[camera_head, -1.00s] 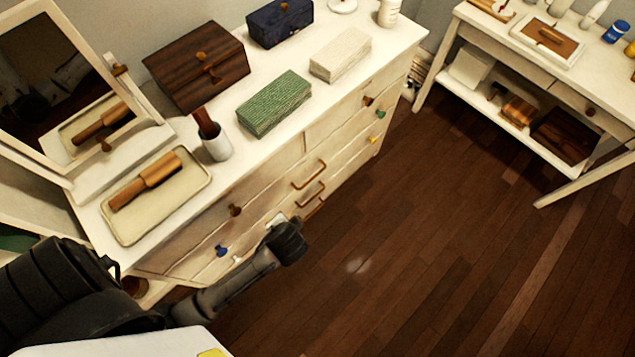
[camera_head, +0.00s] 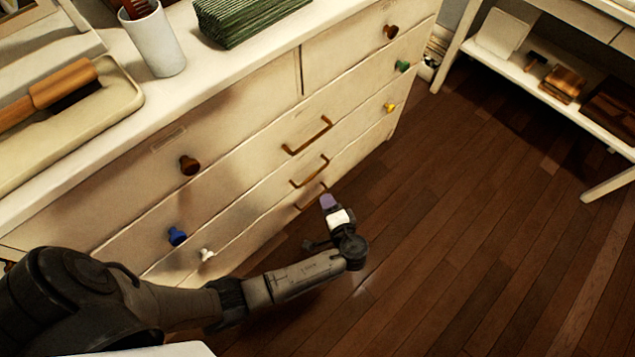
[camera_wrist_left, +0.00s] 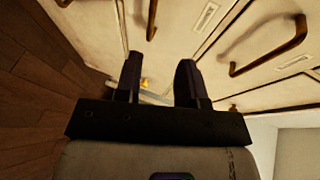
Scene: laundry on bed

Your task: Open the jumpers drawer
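A cream dresser (camera_head: 235,125) carries several drawers. Three brown bar handles run down its middle: an upper one (camera_head: 307,136), a middle one (camera_head: 309,171) and a lower one (camera_head: 312,197). My left gripper (camera_head: 328,203) is in front of the dresser close to the lower handle; contact cannot be told. In the left wrist view its two fingers (camera_wrist_left: 158,68) are apart with nothing between them. A bar handle (camera_wrist_left: 270,47) shows to their right there, and another (camera_wrist_left: 151,20) above them. Label holders (camera_wrist_left: 205,17) show, but no writing is readable. My right gripper is not in view.
Dark (camera_head: 189,165), blue (camera_head: 177,236), white (camera_head: 206,254), green (camera_head: 402,66) and yellow (camera_head: 389,107) knobs stick out from the dresser front. A white cup (camera_head: 158,45) and tray (camera_head: 115,100) stand on top. The wooden floor (camera_head: 480,230) right of my arm is clear.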

